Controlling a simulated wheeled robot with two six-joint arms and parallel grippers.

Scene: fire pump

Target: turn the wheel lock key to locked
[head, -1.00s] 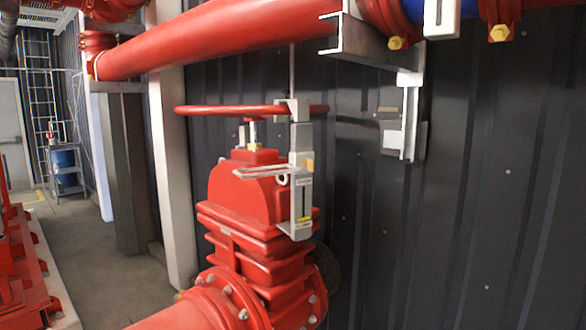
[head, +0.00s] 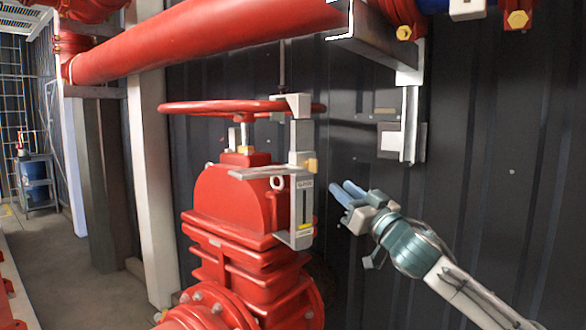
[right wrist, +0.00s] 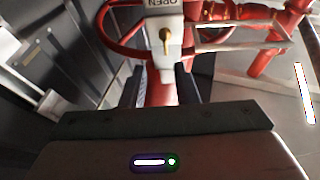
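The red handwheel (head: 205,107) sits on top of a red valve (head: 238,200). A grey wheel lock (head: 301,185) hangs from its right rim, with a small brass key (head: 312,165) on its right side. In the right wrist view the lock (right wrist: 164,12) shows an upside-down OPEN label, and the key (right wrist: 166,40) sticks out below it. My right gripper (head: 343,188) is right of the lock and slightly lower than the key, apart from both. Its fingers stand apart in the right wrist view (right wrist: 160,92), with nothing held. My left gripper is out of view.
A large red pipe (head: 200,42) runs overhead. A grey bracket (head: 408,120) hangs on the dark corrugated wall (head: 480,150) above my right gripper. A pale post (head: 150,160) stands left of the valve. Open floor lies further left.

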